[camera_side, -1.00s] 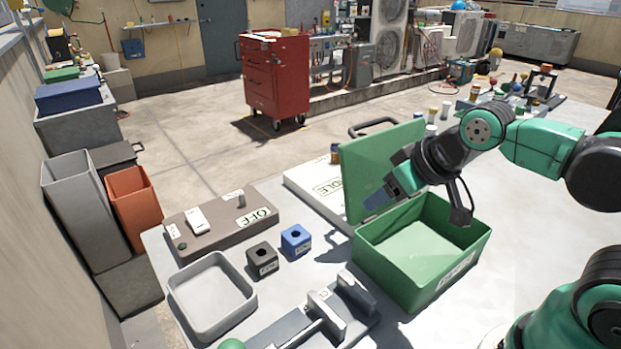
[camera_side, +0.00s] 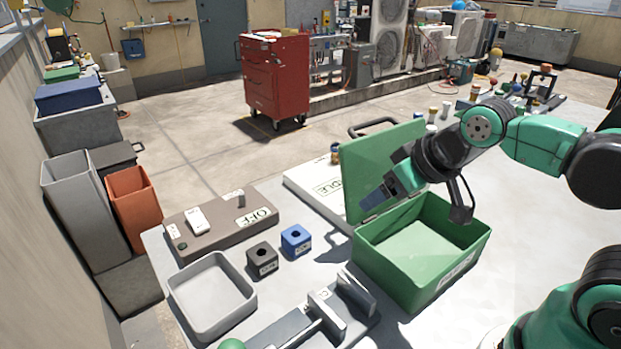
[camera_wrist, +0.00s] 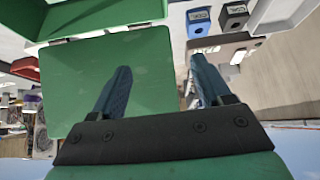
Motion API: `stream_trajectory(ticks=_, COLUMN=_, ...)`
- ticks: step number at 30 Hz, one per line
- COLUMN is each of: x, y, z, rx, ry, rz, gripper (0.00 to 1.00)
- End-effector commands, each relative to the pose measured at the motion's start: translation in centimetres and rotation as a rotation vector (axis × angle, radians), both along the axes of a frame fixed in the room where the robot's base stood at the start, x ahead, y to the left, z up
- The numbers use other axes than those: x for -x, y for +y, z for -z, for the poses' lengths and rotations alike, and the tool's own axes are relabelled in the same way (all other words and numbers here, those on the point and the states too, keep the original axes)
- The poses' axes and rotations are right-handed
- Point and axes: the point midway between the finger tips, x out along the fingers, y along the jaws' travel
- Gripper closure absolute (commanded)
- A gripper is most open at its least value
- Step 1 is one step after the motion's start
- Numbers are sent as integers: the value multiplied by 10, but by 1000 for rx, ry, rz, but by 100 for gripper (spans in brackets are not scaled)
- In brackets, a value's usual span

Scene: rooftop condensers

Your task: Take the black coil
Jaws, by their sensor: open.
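The black coil (camera_side: 262,260) is a small dark cube with a hole in its top and a white label on its front. It stands on the table between the grey tray and the blue coil (camera_side: 296,241). In the wrist view the black coil (camera_wrist: 233,15) is at the top right, beside the blue one (camera_wrist: 198,22). My gripper (camera_side: 378,205) is above the table at the open green box, in front of its raised lid and away from the coils. In the wrist view its two blue fingers (camera_wrist: 165,85) are apart with nothing between them.
The green box (camera_side: 424,262) stands right of the coils with its lid (camera_side: 376,165) up. A grey tray (camera_side: 212,296) is left of the coils, a brown switch panel (camera_side: 222,226) behind them, and a grey clamp-like fixture (camera_side: 325,317) in front.

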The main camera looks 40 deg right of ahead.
Motion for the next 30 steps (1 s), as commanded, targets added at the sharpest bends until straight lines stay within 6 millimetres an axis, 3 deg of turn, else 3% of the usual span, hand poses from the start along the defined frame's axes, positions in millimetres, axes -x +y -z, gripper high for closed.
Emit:
stream_trajectory(ticks=9, x=1, y=0, z=-51, rx=0, ry=0, rz=0, gripper=29)
stream_trajectory(ticks=17, x=-31, y=31, z=-62, rx=-19, ry=74, rz=-18, gripper=29)
stream_trajectory(ticks=23, x=-61, y=68, z=-65, rx=-21, ry=140, rz=-22, gripper=29)
stream_trajectory(ticks=30, x=-97, y=132, z=-51, rx=-4, ry=216, rz=-12, gripper=29)
